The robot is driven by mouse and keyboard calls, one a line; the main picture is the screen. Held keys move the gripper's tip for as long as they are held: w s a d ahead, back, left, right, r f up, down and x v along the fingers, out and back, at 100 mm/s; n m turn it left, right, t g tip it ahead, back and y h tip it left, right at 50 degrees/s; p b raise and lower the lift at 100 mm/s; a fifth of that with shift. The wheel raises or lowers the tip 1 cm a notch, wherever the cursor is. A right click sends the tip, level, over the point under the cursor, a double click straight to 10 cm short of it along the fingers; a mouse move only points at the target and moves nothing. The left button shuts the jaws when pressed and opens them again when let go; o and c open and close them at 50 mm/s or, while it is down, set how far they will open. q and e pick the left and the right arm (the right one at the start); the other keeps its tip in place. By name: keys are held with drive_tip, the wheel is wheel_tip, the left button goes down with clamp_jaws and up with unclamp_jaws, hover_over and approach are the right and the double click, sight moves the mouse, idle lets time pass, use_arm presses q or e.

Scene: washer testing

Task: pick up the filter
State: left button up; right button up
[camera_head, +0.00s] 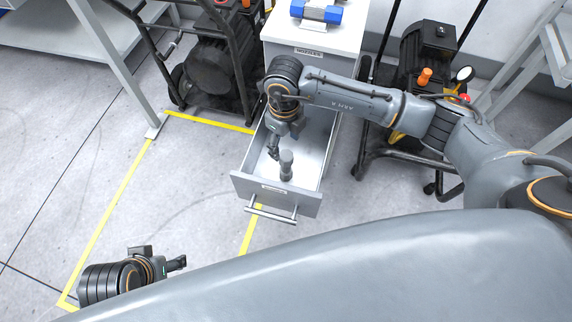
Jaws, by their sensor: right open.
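A small dark grey cylindrical piece (286,166), which looks like the filter, stands upright in the pulled-out drawer (313,150) of the white cabinet, near the drawer's front. My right gripper (274,151) reaches down into the drawer just behind and left of this piece. It is open and holds nothing; whether a finger touches the piece cannot be told. My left gripper (178,264) is at the lower left, over the floor and away from the drawer. Its fingers are too small and turned to tell how far they are apart.
The white cabinet (312,40) has a "NOZZLES" label and a blue item (318,12) on top. The drawer front has a bar handle (270,214). Black-framed machines (210,68) stand on both sides. Yellow tape (112,210) marks the floor; the left floor is clear.

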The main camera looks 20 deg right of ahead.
sight(285, 154)
wheel_tip(285, 154, down, 5)
drive_tip(key=shift+r+b, duration=0.2)
drive_tip(key=shift+b, duration=0.15)
drive_tip(key=shift+s+f, duration=0.1)
drive_tip(key=shift+f, duration=0.6)
drive_tip(key=f, duration=0.2)
drive_tip(key=f+b, duration=0.1)
drive_tip(key=shift+s+f, duration=0.2)
drive_tip(key=shift+f, duration=0.45)
use_arm(q)
drive_tip(key=shift+w+d+f+t, duration=0.2)
drive_tip(key=shift+w+f+t, duration=0.25)
drive_tip(key=shift+w, duration=0.3)
use_arm(e)
drive_tip(key=c, duration=1.3)
drive_tip(key=shift+r, duration=0.15)
